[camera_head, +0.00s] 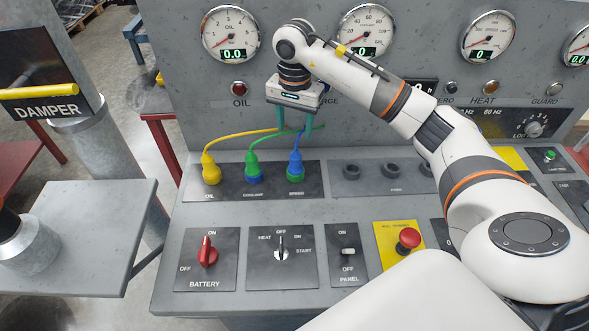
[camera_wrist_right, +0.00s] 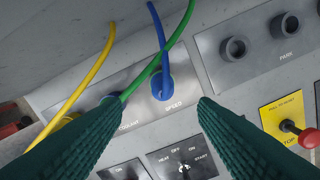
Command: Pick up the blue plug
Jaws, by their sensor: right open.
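The blue plug (camera_head: 295,167) stands upright in the SPEED socket, which has a green base, at the right end of the three-plug panel. In the right wrist view the blue plug (camera_wrist_right: 162,86) lies between and beyond the fingertips, with the green cable crossing over part of it. My right gripper (camera_head: 293,127) is open, pointing down above the blue plug and apart from it. Its two green fingers (camera_wrist_right: 159,101) show in the wrist view with nothing held between them. My left gripper is out of view.
A green plug (camera_head: 253,166) stands in the COOLANT socket and a yellow plug (camera_head: 210,168) in the OIL socket, left of the blue one. Their cables run close to my right fingers. Empty black sockets (camera_head: 391,171) are to the right. A red stop button (camera_head: 408,238) stands in front.

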